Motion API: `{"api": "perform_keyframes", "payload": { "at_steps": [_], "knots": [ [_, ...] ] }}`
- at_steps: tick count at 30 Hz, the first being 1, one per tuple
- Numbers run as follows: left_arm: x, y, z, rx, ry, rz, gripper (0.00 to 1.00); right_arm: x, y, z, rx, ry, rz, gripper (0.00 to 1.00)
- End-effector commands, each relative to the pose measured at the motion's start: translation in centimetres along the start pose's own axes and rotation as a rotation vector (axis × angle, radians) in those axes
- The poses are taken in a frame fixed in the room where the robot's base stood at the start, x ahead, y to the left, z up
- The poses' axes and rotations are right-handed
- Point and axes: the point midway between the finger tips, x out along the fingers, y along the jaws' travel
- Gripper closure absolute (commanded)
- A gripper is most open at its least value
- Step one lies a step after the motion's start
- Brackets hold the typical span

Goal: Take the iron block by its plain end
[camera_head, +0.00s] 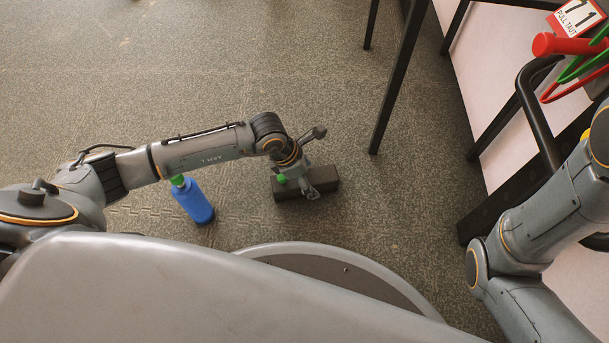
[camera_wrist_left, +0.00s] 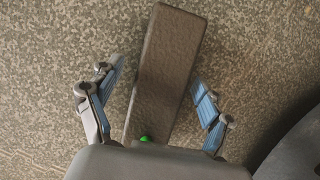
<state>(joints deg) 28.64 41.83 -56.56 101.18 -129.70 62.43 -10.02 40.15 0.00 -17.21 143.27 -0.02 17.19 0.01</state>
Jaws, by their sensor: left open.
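The iron block (camera_head: 328,184) is a dark, rough grey-brown bar lying on the floor in the head view. A small green piece (camera_head: 281,178) shows at its left end; its right end looks plain. My left gripper (camera_head: 314,164) is over the block, partly hiding it. In the left wrist view the block (camera_wrist_left: 168,65) runs up between the open fingers of my left gripper (camera_wrist_left: 157,76), one on each side, with gaps. There the green piece (camera_wrist_left: 145,138) shows low, by the gripper body, and the plain end is at the top. My right gripper is out of view.
Dark table legs (camera_head: 395,90) rise at the upper right. A red-and-green item and a label (camera_head: 577,16) are at the top right. Floor behind the block is clear.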

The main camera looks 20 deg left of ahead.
Motion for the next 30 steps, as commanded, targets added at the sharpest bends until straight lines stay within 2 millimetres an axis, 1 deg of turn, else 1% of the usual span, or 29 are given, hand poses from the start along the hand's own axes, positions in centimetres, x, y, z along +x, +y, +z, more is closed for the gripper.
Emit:
{"api": "perform_keyframes", "payload": {
  "at_steps": [1, 3, 11, 14, 15, 17, 18, 20, 21, 23, 30],
  "knots": [
    [1.08, -0.55, -0.35, 0.002, 0.001, -0.004, 0.21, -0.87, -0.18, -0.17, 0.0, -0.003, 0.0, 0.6],
    [1.41, -0.88, -0.38, 0.003, 0.0, -0.003, 0.21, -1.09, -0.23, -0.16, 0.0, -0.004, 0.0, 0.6],
    [1.36, -1.01, -0.3, 0.002, 0.0, -0.002, 0.21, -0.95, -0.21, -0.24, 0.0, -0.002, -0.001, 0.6],
    [1.36, -1.0, -0.3, 0.002, 0.0, -0.002, 0.39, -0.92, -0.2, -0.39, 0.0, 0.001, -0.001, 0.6],
    [1.36, -0.99, -0.3, 0.002, 0.0, -0.002, 0.47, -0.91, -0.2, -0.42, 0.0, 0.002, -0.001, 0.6],
    [1.36, -0.99, -0.31, 0.002, 0.0, -0.002, 0.59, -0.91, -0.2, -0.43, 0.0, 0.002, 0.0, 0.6],
    [1.36, -0.98, -0.31, 0.002, 0.0, -0.002, 0.68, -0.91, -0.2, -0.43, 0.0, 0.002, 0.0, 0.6],
    [1.36, -0.98, -0.31, 0.002, 0.0, -0.002, 0.8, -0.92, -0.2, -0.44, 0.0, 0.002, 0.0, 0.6],
    [1.36, -0.98, -0.32, 0.002, 0.0, -0.002, 0.88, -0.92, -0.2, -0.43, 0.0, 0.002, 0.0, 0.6],
    [1.37, -0.99, -0.32, 0.002, 0.0, -0.002, 1.0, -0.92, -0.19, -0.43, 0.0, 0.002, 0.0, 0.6],
    [1.21, -0.9, -0.07, 0.003, -0.005, 0.0, 1.0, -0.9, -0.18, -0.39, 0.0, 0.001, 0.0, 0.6]
  ]
}}
